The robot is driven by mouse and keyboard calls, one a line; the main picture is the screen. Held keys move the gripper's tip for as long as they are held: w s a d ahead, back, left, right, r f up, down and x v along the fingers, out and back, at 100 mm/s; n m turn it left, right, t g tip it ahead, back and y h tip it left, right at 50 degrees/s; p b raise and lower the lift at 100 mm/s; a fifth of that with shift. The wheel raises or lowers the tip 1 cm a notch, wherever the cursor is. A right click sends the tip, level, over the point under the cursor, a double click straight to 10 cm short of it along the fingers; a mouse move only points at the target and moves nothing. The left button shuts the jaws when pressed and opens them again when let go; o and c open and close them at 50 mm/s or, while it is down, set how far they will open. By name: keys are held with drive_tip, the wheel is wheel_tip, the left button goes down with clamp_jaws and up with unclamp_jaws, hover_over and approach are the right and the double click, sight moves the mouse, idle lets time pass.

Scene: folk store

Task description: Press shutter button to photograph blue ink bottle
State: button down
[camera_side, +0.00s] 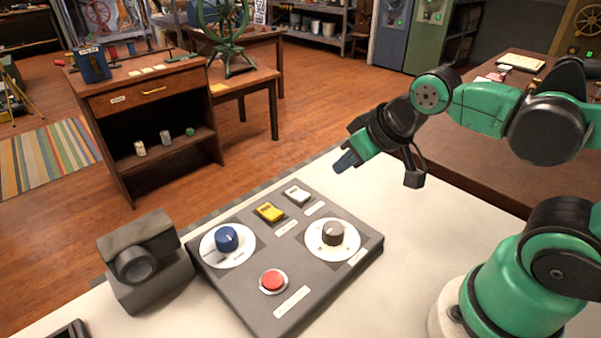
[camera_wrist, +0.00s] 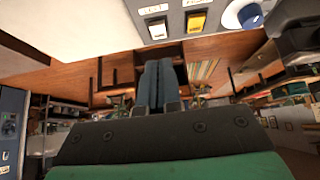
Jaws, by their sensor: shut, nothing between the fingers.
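A dark grey control panel (camera_side: 232,290) lies on the pale tabletop. It carries a red round button (camera_side: 273,281), a yellow switch (camera_side: 270,212), a white switch (camera_side: 297,195), a blue knob (camera_side: 227,238) and a grey knob (camera_side: 335,233). The labels are too small to read, so I cannot tell which control is the shutter. A grey box camera (camera_side: 140,265) stands left of the panel. My gripper (camera_side: 345,161) is shut and empty, raised above and beyond the panel's far right corner. Its closed fingers show in the wrist view (camera_wrist: 159,84). I cannot pick out a blue ink bottle.
A wooden desk (camera_side: 150,90) beyond the table holds a blue box (camera_side: 92,64) on top and small jars on its lower shelf (camera_side: 165,150). A dark screen-like object (camera_side: 70,330) is cut off at the lower left. The space above the panel is clear.

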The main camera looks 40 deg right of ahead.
idle(0.8)
drive_tip(key=n+y, duration=0.1)
drive_tip(key=n, duration=1)
hover_over(276, 280)
drive_tip(key=shift+f, duration=0.25)
drive_tip(key=shift+f, duration=4.4)
